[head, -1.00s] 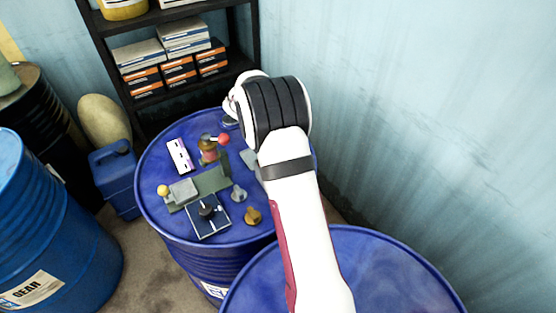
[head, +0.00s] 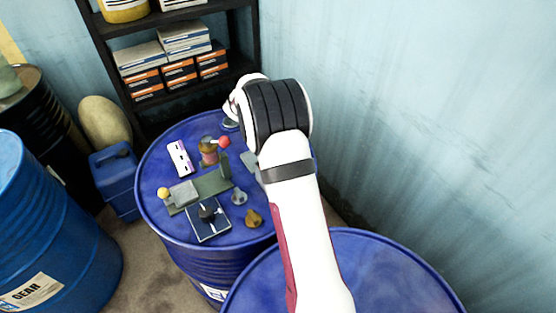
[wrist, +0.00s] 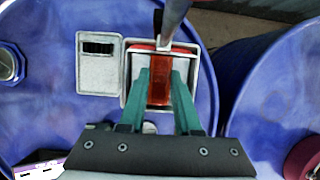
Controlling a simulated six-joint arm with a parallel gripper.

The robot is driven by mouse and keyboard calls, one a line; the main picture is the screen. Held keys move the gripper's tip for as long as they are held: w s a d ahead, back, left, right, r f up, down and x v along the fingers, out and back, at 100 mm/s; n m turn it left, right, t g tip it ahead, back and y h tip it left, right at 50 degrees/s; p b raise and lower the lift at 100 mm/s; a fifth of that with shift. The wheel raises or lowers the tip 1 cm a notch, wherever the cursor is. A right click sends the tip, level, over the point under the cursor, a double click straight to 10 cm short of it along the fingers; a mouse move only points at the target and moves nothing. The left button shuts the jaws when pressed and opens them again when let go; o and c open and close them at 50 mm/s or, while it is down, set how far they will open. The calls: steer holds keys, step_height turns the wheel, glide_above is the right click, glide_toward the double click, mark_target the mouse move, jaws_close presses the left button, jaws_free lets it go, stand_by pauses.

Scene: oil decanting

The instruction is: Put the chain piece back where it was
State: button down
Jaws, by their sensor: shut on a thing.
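In the wrist view, my gripper (wrist: 160,75) has its two teal fingers over a grey square tray (wrist: 127,98) with red-orange showing inside and between them. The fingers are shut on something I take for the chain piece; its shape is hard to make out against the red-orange. A flat grey plate (wrist: 98,77) with a dark ribbed strip (wrist: 98,48) set in it lies left of the tray. A dark grey bar (wrist: 173,20) reaches in from the top edge to the tray. In the head view my arm hides the gripper and tray.
The blue drum top (head: 165,220) carries a dark blue plate with a black knob (head: 208,212), a brass piece (head: 254,217), a red ball (head: 223,141), and a white-purple box (head: 180,158). Another blue drum (head: 400,265) stands close in front. A shelf stands behind.

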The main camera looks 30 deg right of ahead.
steer(key=v, duration=0.3)
steer(key=shift+r, duration=0.35)
steer(key=a, duration=1.6)
steer(key=s+a+r+m+g+y, duration=0.1)
steer(key=s+r+m+g+y, duration=0.1)
steer(key=s+r+m, duration=0.5)
steer(key=s+a+r+m+g+y, duration=0.2)
steer(key=s+r+m, duration=0.2)
steer(key=r+m, duration=0.6)
steer(key=w+d+f+n+t+h, duration=0.1)
steer(key=w+d+f+n+h, duration=0.1)
steer(key=w+d+f+n, duration=0.45)
steer(key=w+d+f+n+h, duration=0.1)
steer(key=w+d+f+n, duration=0.25)
steer(key=w+d, duration=0.6)
steer(key=w+f+n+t, duration=0.1)
steer(key=w+f+n, duration=0.1)
steer(key=f, duration=0.4)
steer(key=w+d+f+n+t, duration=0.1)
steer(key=w+f+n, duration=0.1)
steer(key=f, duration=0.3)
steer(key=w+d+f+n+t+h, duration=0.1)
steer(key=w+f+n, duration=0.2)
steer(key=f, duration=0.3)
steer(key=shift+d+f, duration=0.15)
steer(key=shift+f, duration=0.15)
